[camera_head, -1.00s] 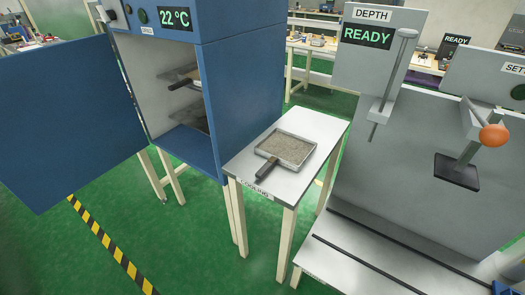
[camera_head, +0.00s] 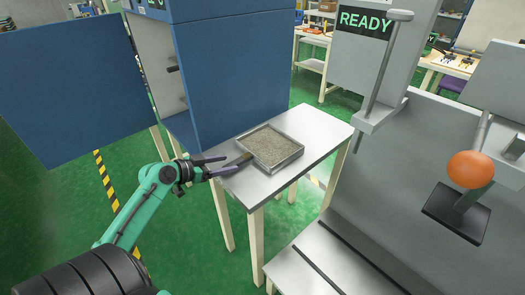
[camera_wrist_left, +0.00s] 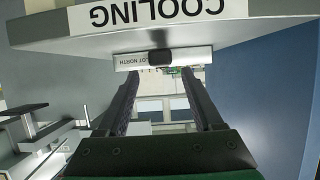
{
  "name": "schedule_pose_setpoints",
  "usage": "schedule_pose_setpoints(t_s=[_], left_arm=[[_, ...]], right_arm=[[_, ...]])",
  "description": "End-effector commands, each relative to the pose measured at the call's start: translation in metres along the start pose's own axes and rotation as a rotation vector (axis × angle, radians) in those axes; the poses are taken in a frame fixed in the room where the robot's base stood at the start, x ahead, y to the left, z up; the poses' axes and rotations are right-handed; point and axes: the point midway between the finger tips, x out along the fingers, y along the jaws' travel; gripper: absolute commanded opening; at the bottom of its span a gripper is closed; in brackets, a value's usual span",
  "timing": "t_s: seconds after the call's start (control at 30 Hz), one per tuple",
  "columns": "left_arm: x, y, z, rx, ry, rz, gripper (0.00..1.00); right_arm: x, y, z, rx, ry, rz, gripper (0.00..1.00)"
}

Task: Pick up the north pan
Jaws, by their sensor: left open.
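The pan (camera_head: 274,147) is a square metal tray of grey-brown grains, lying on the cooling table (camera_head: 310,130). Its dark handle (camera_head: 243,159) points toward my left gripper. In the left wrist view, which is upside down, a label reading "NORTH" shows on the pan's side (camera_wrist_left: 195,58), and the handle's end (camera_wrist_left: 160,57) faces the camera. My left gripper (camera_head: 226,165) is open at the handle's end. In the wrist view the handle lines up between the fingertips (camera_wrist_left: 160,73); I cannot tell whether they overlap it. My right gripper is not in view.
The blue oven (camera_head: 235,75) stands behind the table, its door (camera_head: 70,85) open to the left. A grey depth station (camera_head: 400,170) with an orange knob (camera_head: 470,169) stands at right. Bare tabletop lies right of the pan.

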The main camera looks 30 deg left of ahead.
Motion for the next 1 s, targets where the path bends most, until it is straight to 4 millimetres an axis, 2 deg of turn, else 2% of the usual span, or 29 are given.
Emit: schedule_pose_setpoints(t_s=[0.4, 0.6, 0.63, 0.8, 1.0], left_arm=[[0.066, 0.001, 0.001, -0.002, 0.001, -0.002, 0.68], [0.068, 0.001, 0.003, -0.002, -0.001, -0.002, 0.68], [0.068, 0.001, 0.003, -0.002, -0.001, -0.002, 0.64], [0.068, 0.001, 0.003, -0.002, -0.001, -0.002, 0.00], [0.068, 0.001, 0.003, -0.002, -0.001, -0.002, 0.00]], right_arm=[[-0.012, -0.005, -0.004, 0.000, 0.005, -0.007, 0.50], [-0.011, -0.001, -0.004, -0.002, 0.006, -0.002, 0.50], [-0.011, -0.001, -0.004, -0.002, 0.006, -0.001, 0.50], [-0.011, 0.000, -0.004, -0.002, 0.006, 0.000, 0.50], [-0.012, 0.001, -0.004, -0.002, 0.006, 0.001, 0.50]])
